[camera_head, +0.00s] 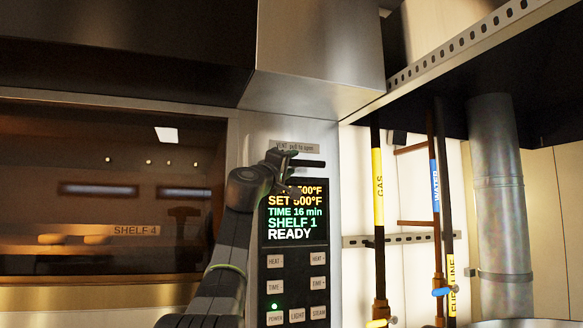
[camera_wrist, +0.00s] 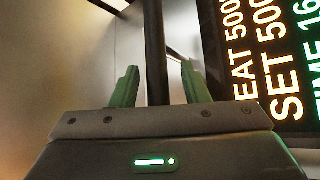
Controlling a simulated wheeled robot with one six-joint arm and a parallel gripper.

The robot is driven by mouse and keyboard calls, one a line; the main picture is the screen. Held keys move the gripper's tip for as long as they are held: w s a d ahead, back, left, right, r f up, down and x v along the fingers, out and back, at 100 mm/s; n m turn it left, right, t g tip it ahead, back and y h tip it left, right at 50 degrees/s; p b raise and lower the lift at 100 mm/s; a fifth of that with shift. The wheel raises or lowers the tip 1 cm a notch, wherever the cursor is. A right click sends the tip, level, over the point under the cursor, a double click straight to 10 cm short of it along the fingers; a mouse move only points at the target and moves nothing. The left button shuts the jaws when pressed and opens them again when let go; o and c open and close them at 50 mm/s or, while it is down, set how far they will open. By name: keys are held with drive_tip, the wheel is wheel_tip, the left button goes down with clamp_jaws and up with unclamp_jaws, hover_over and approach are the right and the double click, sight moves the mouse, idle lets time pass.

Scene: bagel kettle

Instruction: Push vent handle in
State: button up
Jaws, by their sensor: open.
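The vent handle (camera_head: 311,163) is a dark bar just below the label "VENT pull to open" (camera_head: 295,148), above the oven's display. Its left part is hidden by my gripper (camera_head: 288,158). In the wrist view the handle (camera_wrist: 155,45) is a dark bar running up between the two green fingers of my gripper (camera_wrist: 159,67). The fingers are open, one on each side of the bar, with a gap visible beside them. I cannot tell whether the handle touches the gripper's body or how far out it stands.
The control panel (camera_head: 296,248), with a lit display reading READY and several buttons, is close below my gripper. The oven window (camera_head: 100,190) is at left. A steel hood (camera_head: 315,60) overhangs above.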

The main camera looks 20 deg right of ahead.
drive_tip(key=b+v, duration=0.8)
drive_tip(key=v, duration=0.4)
drive_tip(key=shift+s+a+f, duration=0.15)
drive_tip(key=shift+s, duration=0.05)
drive_tip(key=p+x, duration=0.4)
drive_tip(key=x, duration=0.2)
drive_tip(key=p+x, duration=0.4)
drive_tip(key=x, duration=0.2)
drive_tip(key=shift+a+r+p, duration=0.15)
drive_tip(key=shift+r+p, duration=0.05)
drive_tip(key=shift+p, duration=0.1)
drive_tip(key=shift+p+x, duration=0.6)
drive_tip(key=shift+x, duration=0.3)
drive_tip(key=shift+f, duration=0.2)
